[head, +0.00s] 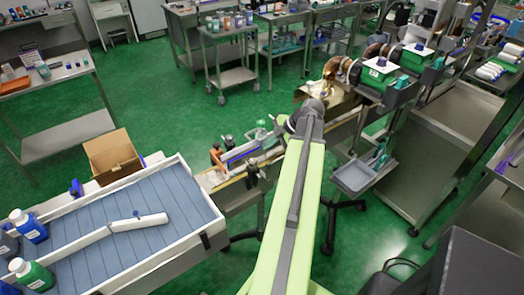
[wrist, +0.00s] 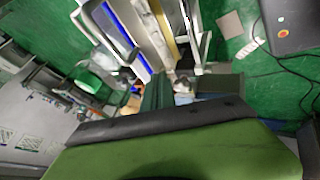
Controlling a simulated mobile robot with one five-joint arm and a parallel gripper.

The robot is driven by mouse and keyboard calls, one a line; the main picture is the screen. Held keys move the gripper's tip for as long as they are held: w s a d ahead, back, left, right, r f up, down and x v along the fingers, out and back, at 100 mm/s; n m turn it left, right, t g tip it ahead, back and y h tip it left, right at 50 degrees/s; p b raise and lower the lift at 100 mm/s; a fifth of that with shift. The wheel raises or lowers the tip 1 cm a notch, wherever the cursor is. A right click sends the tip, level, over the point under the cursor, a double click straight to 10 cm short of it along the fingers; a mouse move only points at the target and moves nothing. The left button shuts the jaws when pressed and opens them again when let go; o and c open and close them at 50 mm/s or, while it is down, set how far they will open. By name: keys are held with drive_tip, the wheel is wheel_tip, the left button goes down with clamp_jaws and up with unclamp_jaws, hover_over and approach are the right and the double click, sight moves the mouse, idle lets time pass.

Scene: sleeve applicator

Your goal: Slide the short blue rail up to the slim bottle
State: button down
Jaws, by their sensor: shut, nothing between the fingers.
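A blue rail (head: 240,151) runs along the machine on the metal bench, just left of my arm's far end. In the wrist view, a blue strip (wrist: 118,20) lies along a pale rail at the upper middle. I cannot tell its exact length or whether something touches it. Small greenish objects (head: 261,133) stand behind the rail, but I cannot single out the slim bottle among them. My light green arm reaches over the bench, its far end to the right of the rail.
A blue-grey tray table (head: 196,205) with bottles, a white bent piece (head: 140,221) and an open cardboard box (head: 113,155) stands at left. Green floor is open at the back left.

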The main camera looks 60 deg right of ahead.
sight(256, 155)
drive_tip(key=b+x, duration=0.5)
drive_tip(key=x, duration=0.3)
drive_tip(key=shift+w+f+b, duration=0.1)
drive_tip(key=shift+f+b, duration=0.15)
drive_tip(key=shift+b, duration=0.05)
drive_tip(key=shift+a, duration=0.1)
